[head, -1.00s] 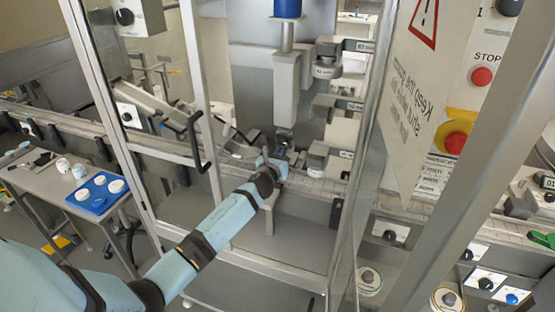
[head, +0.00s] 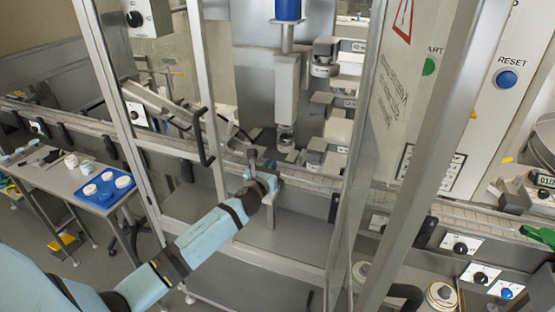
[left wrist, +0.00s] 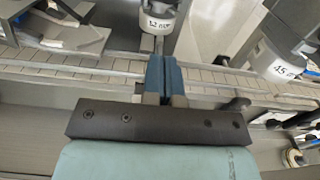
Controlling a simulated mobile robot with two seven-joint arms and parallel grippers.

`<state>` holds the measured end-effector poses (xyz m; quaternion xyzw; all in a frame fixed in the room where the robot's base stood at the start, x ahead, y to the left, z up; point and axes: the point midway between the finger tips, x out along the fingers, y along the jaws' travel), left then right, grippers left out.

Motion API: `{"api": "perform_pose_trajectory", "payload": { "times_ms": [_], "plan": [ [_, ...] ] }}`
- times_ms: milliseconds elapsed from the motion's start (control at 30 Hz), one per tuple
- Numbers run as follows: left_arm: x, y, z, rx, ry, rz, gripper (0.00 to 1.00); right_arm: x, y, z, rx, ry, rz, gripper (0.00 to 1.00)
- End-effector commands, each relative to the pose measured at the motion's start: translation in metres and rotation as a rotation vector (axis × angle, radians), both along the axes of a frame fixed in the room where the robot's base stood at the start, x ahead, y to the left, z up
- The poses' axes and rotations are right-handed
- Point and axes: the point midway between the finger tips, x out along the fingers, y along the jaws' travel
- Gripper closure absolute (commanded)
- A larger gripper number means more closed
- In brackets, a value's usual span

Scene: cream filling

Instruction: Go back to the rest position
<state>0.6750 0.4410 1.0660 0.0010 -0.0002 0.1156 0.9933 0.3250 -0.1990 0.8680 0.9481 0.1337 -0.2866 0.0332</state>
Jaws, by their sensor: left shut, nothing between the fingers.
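My left arm reaches from the lower left of the head view into the open machine frame. My left gripper (head: 268,180) is at the front of the conveyor, below the filling nozzle. In the left wrist view its two blue fingers (left wrist: 164,75) are together with nothing between them. They are over the grey conveyor (left wrist: 90,72), short of a white cylinder marked 52 mm (left wrist: 162,22). My right gripper is in neither view.
Metal door posts (head: 203,100) stand beside my left arm, and a transparent panel (head: 392,120) is to its right. A side table (head: 65,185) with a blue tray (head: 103,203) stands at the left. A blue RESET button (head: 506,78) is at upper right.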

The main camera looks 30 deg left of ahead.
Motion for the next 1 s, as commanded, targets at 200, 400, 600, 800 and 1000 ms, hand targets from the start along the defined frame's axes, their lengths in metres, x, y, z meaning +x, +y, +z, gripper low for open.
{"api": "perform_pose_trajectory", "payload": {
  "times_ms": [200,400,600,800,1000],
  "plan": [
    [-0.036,-0.009,-0.002,0.002,0.001,-0.001,1.00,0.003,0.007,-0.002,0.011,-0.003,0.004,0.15],
    [-0.046,-0.011,-0.001,0.000,0.000,-0.001,1.00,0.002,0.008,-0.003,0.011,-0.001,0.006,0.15],
    [-0.049,-0.014,-0.004,-0.027,0.004,-0.004,1.00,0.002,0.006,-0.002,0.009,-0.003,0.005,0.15],
    [-0.093,-0.056,-0.061,-0.511,0.051,-0.032,1.00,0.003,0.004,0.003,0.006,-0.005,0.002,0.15],
    [-0.187,-0.133,-0.137,-1.440,0.134,0.088,1.00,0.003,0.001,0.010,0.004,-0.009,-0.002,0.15]
  ]
}}
